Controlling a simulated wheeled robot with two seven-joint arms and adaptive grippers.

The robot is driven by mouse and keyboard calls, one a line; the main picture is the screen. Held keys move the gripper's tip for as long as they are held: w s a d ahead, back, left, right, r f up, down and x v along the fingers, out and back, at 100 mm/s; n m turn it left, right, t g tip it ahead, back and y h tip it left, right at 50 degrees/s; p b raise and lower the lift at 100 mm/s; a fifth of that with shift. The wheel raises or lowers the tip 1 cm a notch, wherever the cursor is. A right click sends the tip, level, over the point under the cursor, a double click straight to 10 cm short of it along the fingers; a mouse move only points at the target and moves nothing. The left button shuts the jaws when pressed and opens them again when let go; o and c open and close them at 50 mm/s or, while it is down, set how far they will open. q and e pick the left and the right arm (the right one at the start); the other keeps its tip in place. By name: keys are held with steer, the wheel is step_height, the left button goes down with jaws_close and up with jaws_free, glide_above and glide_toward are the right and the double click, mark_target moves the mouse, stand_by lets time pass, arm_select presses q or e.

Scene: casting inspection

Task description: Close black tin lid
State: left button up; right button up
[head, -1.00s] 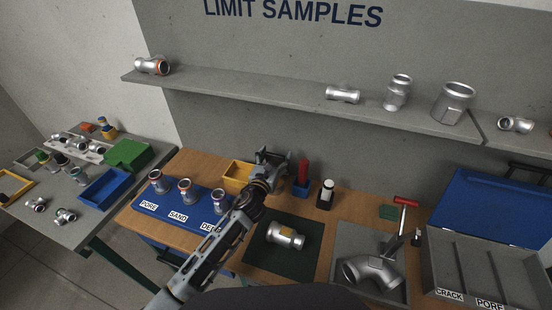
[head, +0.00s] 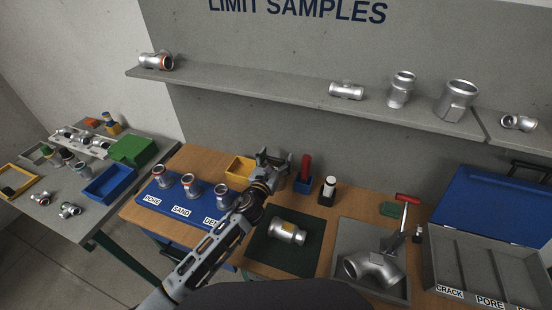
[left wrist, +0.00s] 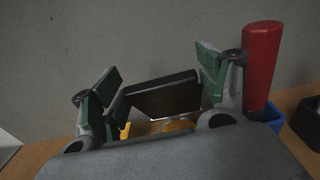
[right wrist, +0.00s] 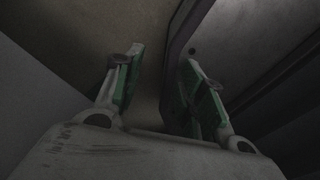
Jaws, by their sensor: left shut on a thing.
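The black tin lid (left wrist: 160,95) shows in the left wrist view as a dark upright, slightly tilted panel between the green-padded fingers. My left gripper (left wrist: 160,92) is shut on it, with a finger at each side. A small golden surface (left wrist: 178,126) shows just below the lid; I cannot tell what it is. In the head view my left gripper (head: 273,160) is at the back of the wooden bench by the wall, and it hides the tin there. My right gripper (right wrist: 163,80) shows only in the right wrist view, with its fingers apart and nothing clearly between them.
A red cylinder (head: 306,166) in a blue holder stands just right of my left gripper. A yellow bin (head: 240,168) is at its left. A pipe fitting (head: 287,232) lies on a dark mat in front. A blue-lidded case (head: 495,210) stands open at the right.

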arm_select(q)
steer(key=shift+s+f, duration=0.1)
steer(key=shift+f, duration=0.35)
steer(key=o, duration=1.1)
steer(key=shift+o, duration=0.3)
steer(key=shift+r, duration=0.3)
steer(key=v, duration=1.2)
arm_select(e)
steer(key=shift+w, duration=0.55)
arm_select(q)
steer(key=shift+a, duration=0.1)
